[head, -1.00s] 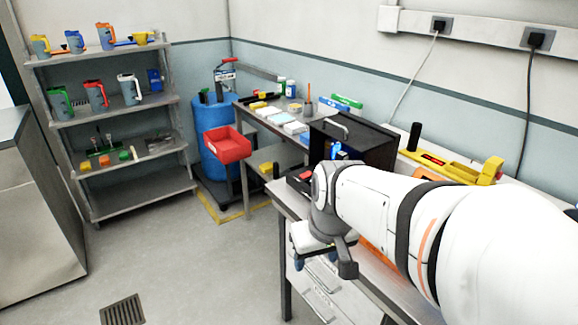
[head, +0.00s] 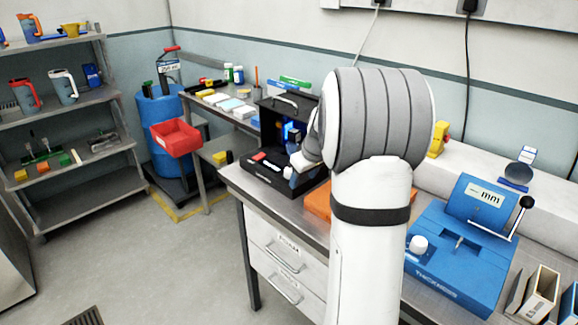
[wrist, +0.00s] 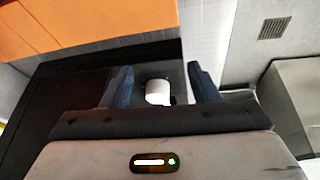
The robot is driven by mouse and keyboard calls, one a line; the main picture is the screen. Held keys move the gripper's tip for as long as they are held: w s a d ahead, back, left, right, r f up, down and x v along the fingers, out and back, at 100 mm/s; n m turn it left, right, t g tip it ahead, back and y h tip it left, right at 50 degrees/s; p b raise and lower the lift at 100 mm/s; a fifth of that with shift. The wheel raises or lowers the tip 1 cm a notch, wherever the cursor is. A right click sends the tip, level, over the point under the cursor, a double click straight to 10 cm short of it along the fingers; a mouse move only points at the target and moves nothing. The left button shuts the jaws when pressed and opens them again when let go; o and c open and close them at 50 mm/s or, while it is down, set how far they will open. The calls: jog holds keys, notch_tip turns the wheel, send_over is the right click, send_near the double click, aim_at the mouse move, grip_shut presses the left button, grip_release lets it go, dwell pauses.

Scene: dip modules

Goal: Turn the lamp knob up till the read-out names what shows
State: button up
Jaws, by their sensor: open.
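The black lamp box (head: 290,118) stands open-fronted on the steel bench, with blue-lit parts inside. Its low black base has a red part (head: 259,156) and a small white knob (head: 288,172). In the wrist view a white round knob (wrist: 158,92) stands on a black surface, seen between the fingers. My gripper (wrist: 161,84) is open, its two dark blue fingers apart on either side of the knob in the picture; I cannot tell the height gap. In the head view my arm hides the fingers. No legible lamp read-out shows.
An orange thing (head: 318,202) lies beside the lamp box; it also shows in the wrist view (wrist: 90,22). A blue thickness gauge (head: 455,262) with a lever stands to the right. A red bin (head: 174,138) and side table (head: 236,116) are beyond. The floor at left is clear.

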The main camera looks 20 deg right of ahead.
aim_at(290, 173)
jog(key=w, duration=0.4)
jog(key=w+p, duration=0.1)
jog(key=w, duration=0.1)
jog(key=shift+w+a, duration=0.2)
jog(key=shift+a, duration=0.05)
jog(key=shift+w+f, duration=0.15)
jog(key=shift+w, duration=0.1)
jog(key=shift+w+f, duration=0.1)
jog(key=shift+f, duration=0.3)
jog(key=c, duration=1)
